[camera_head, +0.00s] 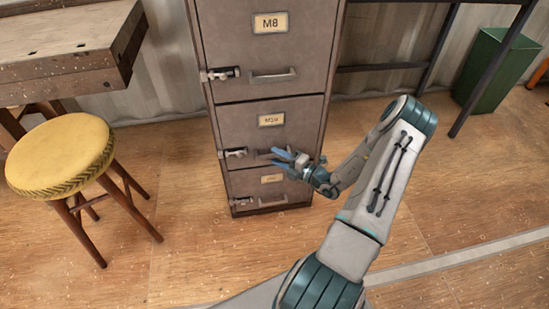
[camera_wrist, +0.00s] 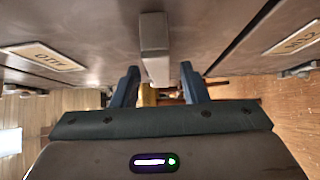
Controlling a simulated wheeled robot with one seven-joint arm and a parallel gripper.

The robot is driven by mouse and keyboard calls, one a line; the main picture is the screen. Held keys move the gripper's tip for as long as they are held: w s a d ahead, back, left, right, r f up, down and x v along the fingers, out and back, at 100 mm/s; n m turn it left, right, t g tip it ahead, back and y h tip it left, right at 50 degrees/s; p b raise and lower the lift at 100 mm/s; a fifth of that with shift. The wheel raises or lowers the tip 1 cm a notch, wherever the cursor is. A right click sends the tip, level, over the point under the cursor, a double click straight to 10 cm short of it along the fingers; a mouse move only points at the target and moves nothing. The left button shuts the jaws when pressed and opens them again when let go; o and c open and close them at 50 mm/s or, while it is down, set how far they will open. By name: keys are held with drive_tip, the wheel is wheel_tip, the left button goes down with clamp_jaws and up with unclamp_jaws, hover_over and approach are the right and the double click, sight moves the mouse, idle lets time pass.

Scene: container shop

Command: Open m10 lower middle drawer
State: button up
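The drawer labelled M10 (camera_head: 243,127) is in the grey-brown filing cabinet, below the M8 drawer and above the bottom drawer. It looks flush with the cabinet front. Its handle is mostly hidden behind my gripper (camera_head: 276,157) in the head view. In the wrist view the grey bar handle (camera_wrist: 154,45) shows between the two blue fingers of my gripper (camera_wrist: 159,75). The fingers are apart, one on each side of the handle, with gaps visible. I cannot tell if either touches it. A metal latch (camera_head: 235,153) sits at the drawer's left edge.
The M8 drawer (camera_head: 310,50) is above, and the lower drawer (camera_head: 245,182) is beneath, both shut. A yellow stool (camera_head: 60,155) and wooden bench (camera_head: 70,65) stand to the left. A green bin (camera_head: 495,70) is at the back right. Floor before the cabinet is clear.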

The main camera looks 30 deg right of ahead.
drive_tip(key=shift+x, duration=0.95)
clamp_jaws()
